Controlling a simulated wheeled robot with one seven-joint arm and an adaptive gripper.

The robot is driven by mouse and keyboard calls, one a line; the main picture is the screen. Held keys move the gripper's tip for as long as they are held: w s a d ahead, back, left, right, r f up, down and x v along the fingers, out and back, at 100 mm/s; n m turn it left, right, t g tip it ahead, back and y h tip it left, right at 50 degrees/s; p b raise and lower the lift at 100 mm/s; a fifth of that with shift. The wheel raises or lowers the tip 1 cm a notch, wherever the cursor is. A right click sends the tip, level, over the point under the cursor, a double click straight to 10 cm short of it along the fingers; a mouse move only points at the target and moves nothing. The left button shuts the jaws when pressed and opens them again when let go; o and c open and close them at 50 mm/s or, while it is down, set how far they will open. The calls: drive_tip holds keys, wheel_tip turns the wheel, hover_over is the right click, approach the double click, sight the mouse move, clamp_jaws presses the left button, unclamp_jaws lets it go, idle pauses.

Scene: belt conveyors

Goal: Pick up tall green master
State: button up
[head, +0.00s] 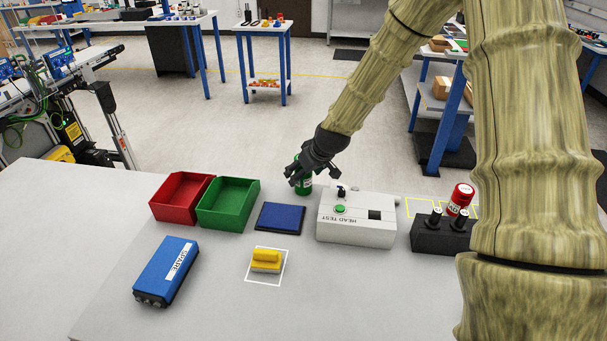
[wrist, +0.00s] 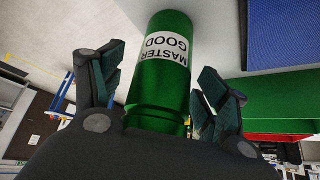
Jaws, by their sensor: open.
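The tall green master (head: 304,184) stands on the table behind the blue pad, to the left of the white test box. In the wrist view the green master (wrist: 158,95) carries a white label reading "MASTER GOOD". My gripper (head: 300,176) is at the master's upper part, and hides some of it in the head view. In the wrist view my gripper (wrist: 160,95) is open, with one finger on each side of the master. A gap shows beside the fingers; whether either finger touches it is hard to tell.
Red (head: 165,213) and green (head: 207,222) bins stand at left, beside a blue pad (head: 281,219). The white test box (head: 340,232) is close on the right. A black holder (head: 428,241) with a red cylinder (head: 460,198) stands farther right. A blue spare box (head: 155,279) and yellow block (head: 266,256) lie in front.

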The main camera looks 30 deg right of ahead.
drive_tip(key=c, duration=1.5)
